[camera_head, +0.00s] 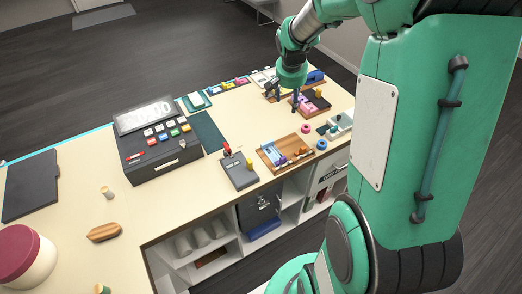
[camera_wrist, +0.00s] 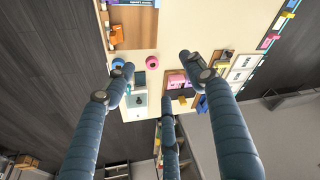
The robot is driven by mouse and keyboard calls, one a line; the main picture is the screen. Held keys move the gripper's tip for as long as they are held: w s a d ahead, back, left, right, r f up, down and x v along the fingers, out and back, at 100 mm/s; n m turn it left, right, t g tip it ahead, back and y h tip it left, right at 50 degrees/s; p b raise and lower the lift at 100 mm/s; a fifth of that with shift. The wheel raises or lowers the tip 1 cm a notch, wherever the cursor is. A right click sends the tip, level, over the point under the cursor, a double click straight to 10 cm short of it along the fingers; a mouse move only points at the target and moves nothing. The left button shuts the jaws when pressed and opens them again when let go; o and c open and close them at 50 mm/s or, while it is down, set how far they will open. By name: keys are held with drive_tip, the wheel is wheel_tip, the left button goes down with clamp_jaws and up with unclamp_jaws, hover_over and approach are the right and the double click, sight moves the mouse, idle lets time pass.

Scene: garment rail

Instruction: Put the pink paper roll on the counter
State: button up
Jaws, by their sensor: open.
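The pink paper roll (camera_head: 305,128) is a small pink ring-shaped roll lying on the pale counter (camera_head: 240,102), beside a blue roll (camera_head: 321,145). In the wrist view the pink roll (camera_wrist: 152,62) shows between my fingers' directions, towards the top, and nothing grips it. My gripper (camera_head: 284,94) is open and empty over the far right part of the counter, beyond the pink roll. Its blue-grey fingers (camera_wrist: 160,80) are spread wide in the wrist view. The exact height of the fingertips above the counter is hard to tell.
A wooden tray (camera_head: 269,156) with small items lies in front of the rolls. A dark tray with pink goods (camera_head: 307,106) is close to my fingers. A black cash register (camera_head: 160,155) stands left of centre.

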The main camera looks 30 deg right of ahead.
drive_tip(key=s+a+r+n+t, duration=0.1)
drive_tip(key=s+a+r+n, duration=0.1)
drive_tip(key=s+a+r, duration=0.5)
drive_tip(key=s+a+r+n+t+y, duration=0.1)
drive_tip(key=s+a+r+n, duration=0.2)
drive_tip(key=s+a, duration=0.7)
drive_tip(key=s+a+r+n+t+y, duration=0.1)
drive_tip(key=s+a+r+n, duration=0.3)
drive_tip(key=s+a, duration=0.6)
drive_tip(key=shift+s+a+r, duration=0.35)
drive_tip(key=shift+a+r, duration=0.4)
drive_tip(key=shift+a, duration=0.2)
wheel_tip(320, 180, down, 6)
drive_tip(key=b, duration=0.5)
drive_tip(key=shift+r+b, duration=0.15)
drive_tip(key=shift+b, duration=0.2)
